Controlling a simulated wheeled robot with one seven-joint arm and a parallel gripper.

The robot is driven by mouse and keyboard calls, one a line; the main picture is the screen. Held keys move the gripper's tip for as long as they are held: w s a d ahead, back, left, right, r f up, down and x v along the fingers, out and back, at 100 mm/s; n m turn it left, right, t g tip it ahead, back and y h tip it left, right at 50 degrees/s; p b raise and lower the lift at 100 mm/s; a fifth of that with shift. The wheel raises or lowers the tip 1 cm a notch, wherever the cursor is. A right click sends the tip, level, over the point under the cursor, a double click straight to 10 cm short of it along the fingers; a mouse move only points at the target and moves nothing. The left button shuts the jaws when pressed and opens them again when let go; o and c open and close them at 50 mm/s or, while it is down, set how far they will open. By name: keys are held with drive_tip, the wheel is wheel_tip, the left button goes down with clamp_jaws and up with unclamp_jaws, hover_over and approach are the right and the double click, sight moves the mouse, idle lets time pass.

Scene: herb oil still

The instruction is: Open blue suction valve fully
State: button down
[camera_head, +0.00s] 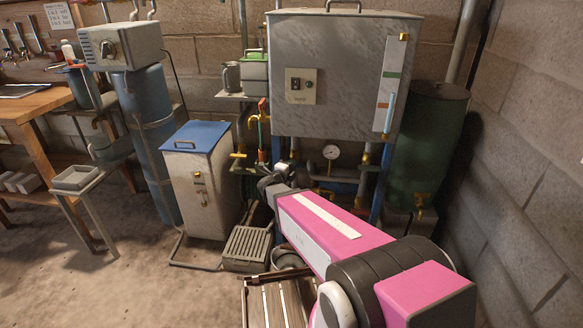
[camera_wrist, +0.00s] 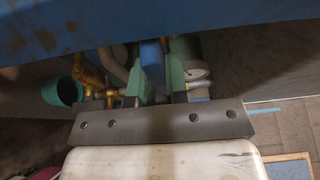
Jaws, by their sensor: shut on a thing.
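My gripper (camera_head: 278,176) reaches in under the grey metal tank (camera_head: 345,70), among the pipes, at the end of my pink arm. In the head view my gripper and arm hide the valve.
A pressure gauge (camera_head: 331,152) sits right of my gripper; brass taps and pipes crowd round it. A blue-lidded cabinet (camera_head: 199,180) stands to the left and a green barrel (camera_head: 428,140) to the right. A slatted wooden crate (camera_head: 258,303) lies below my arm.

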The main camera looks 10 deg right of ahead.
drive_tip(key=shift+n, duration=0.3)
drive_tip(key=n, duration=0.2)
drive_tip(key=n+t, duration=0.1)
drive_tip(key=n, duration=0.1)
drive_tip(key=shift+f+t+h, duration=0.15)
drive_tip(key=shift+t+h, duration=0.15)
drive_tip(key=shift+h, duration=0.1)
drive_tip(key=n+t, duration=0.1)
drive_tip(key=n, duration=0.1)
drive_tip(key=n+t, duration=0.1)
drive_tip(key=n, duration=0.2)
drive_tip(key=shift+d+f+y, duration=0.1)
drive_tip(key=shift+y, duration=0.2)
drive_tip(key=n+t+y, duration=0.1)
drive_tip(key=n, duration=0.2)
drive_tip(key=n+t, duration=0.1)
drive_tip(key=n, duration=0.2)
drive_tip(key=shift+s+n+y, duration=0.1)
drive_tip(key=shift+n+y, duration=0.2)
drive_tip(key=shift+y, duration=0.1)
drive_tip(key=shift+d+n+t+y, duration=0.1)
drive_tip(key=shift+n+t+y, duration=0.6)
drive_tip(key=shift+n, duration=0.95)
drive_tip(key=shift+n+t+y, duration=0.3)
drive_tip(key=shift+n+y, duration=0.7)
drive_tip(key=shift+n, duration=0.65)
drive_tip(key=c, duration=1.1)
unclamp_jaws()
